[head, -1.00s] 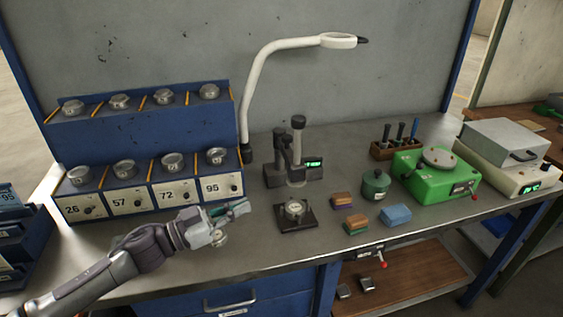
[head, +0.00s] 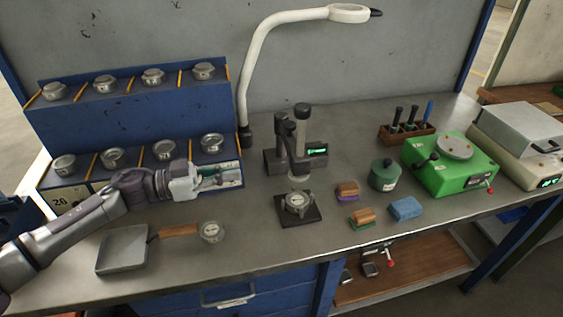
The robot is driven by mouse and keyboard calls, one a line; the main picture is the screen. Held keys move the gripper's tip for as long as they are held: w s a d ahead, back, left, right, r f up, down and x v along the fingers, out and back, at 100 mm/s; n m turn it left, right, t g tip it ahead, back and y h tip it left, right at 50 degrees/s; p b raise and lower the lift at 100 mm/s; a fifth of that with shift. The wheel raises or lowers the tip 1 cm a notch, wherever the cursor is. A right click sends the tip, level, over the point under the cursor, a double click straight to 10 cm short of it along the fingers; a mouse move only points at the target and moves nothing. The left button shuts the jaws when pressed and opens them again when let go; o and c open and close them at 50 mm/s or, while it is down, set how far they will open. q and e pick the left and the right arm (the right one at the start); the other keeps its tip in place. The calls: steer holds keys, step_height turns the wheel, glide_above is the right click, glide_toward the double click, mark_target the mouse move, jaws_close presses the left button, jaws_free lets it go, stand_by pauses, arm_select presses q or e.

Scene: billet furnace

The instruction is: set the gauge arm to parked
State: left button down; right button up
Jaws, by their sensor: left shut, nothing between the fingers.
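The gauge stand (head: 302,135) stands upright near the middle of the bench, with a dark post and a small green-lit display (head: 316,149). Its arm reaches over the area above a dark square plate (head: 312,212) that bears a round metal piece (head: 297,201). I cannot tell which position the gauge arm is set to. My left gripper (head: 222,176) is shut and empty, in front of the lower row of the blue rack, left of the gauge stand and apart from it. My right gripper is not in view.
The blue rack (head: 130,123) bears several round metal pieces. Small blocks (head: 405,208), a green pot (head: 384,175) and a green machine (head: 465,178) are to the right. A white lamp (head: 262,62) arches behind.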

mark_target(293, 163)
arm_select(q)
steer(key=p+x, duration=0.3)
steer(key=x, duration=0.7)
steer(key=shift+d+r, duration=0.1)
steer(key=shift+x, duration=0.8)
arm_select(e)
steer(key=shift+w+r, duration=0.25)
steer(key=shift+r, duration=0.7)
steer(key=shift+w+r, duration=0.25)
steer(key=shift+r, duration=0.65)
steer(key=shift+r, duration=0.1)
